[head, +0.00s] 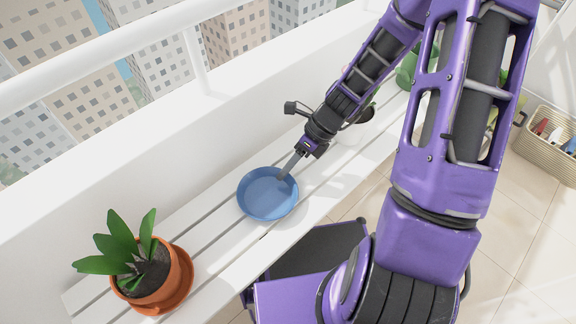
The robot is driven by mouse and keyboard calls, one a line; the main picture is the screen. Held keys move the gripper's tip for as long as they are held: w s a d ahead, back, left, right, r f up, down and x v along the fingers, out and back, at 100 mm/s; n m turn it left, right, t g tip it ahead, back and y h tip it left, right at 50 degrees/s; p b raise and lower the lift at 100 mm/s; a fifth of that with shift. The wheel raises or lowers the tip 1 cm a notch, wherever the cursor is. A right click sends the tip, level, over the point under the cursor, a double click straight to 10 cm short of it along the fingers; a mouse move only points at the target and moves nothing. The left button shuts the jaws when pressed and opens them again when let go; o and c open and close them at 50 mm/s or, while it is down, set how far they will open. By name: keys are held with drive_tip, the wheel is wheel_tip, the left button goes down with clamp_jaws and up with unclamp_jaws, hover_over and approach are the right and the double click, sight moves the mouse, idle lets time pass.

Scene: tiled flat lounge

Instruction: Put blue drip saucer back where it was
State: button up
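The blue drip saucer (262,197) is a shallow round dish. It appears to rest on the white slatted bench (215,225), between two plants. My gripper (287,172) reaches down to the saucer's upper right rim, and its fingertips overlap that rim. Seen from here, the fingers line up into one grey bar, so I cannot tell whether they grip the rim. The saucer looks empty.
A plant in a terracotta pot (155,278) on its own saucer stands at the bench's near left. A white pot (356,128) and a green pot (407,72) stand beyond my gripper. A wicker basket (541,150) sits at right. A white wall and railing (130,55) run behind the bench.

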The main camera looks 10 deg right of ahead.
drive_tip(key=p+v, duration=0.3)
drive_tip(key=v, duration=0.9)
drive_tip(key=shift+d, duration=0.1)
